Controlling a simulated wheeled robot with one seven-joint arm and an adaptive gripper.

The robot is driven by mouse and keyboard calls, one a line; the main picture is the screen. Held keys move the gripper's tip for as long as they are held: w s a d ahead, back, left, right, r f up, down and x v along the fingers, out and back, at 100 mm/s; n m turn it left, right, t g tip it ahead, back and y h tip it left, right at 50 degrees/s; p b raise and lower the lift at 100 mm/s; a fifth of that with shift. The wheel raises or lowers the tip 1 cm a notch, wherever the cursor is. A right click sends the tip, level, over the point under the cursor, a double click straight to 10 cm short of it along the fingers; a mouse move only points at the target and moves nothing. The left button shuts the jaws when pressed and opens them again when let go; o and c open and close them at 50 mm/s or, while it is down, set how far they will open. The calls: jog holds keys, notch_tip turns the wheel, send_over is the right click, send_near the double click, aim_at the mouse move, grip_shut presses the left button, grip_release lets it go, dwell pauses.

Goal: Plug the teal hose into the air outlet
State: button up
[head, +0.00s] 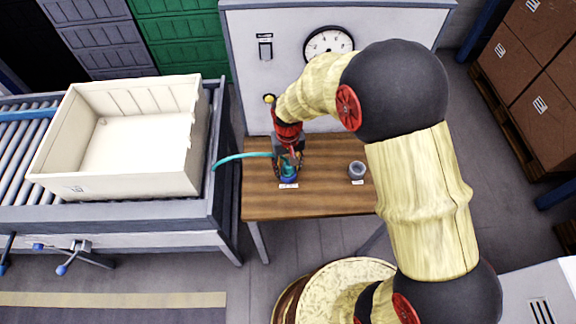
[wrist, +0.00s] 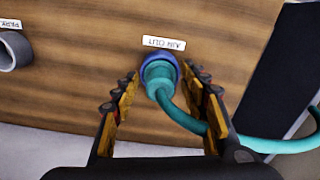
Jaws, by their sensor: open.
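The teal hose (head: 243,156) runs from the left to the table, and its plug end (wrist: 160,78) sits inside the blue ring of the air outlet (wrist: 176,62). The outlet (head: 289,179) stands on the wooden table beside a label reading AIR OUT, upside down in the wrist view. My gripper (head: 288,170) points down over the outlet. In the wrist view my gripper (wrist: 161,80) is open, with one finger on each side of the plug and gaps between. The hose curves out past the right finger. How deep the plug sits is hidden.
A grey round holder (head: 357,170) labelled PARK stands to the right on the wooden table (head: 325,200). A cream crate (head: 60,170) sits on the roller conveyor at left. A panel with a gauge (head: 328,42) rises behind the table.

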aim_at(288, 164)
notch_tip(288, 164, up, 12)
dwell(0.5)
jog(key=shift+f, duration=0.1)
jog(key=s+d+r+m+t, duration=0.1)
jog(key=s+d+r+t, duration=0.1)
jog(key=s+d+r, duration=0.5)
jog(key=s+d+r+t, duration=0.3)
jog(key=s+d+r, duration=0.4)
jog(key=s+r, duration=0.5)
jog(key=shift+s+r+m+t, duration=0.25)
jog(key=shift+s+m+t, duration=0.05)
jog(key=shift+s+m, duration=0.15)
jog(key=shift+d, duration=0.1)
dwell(0.9)
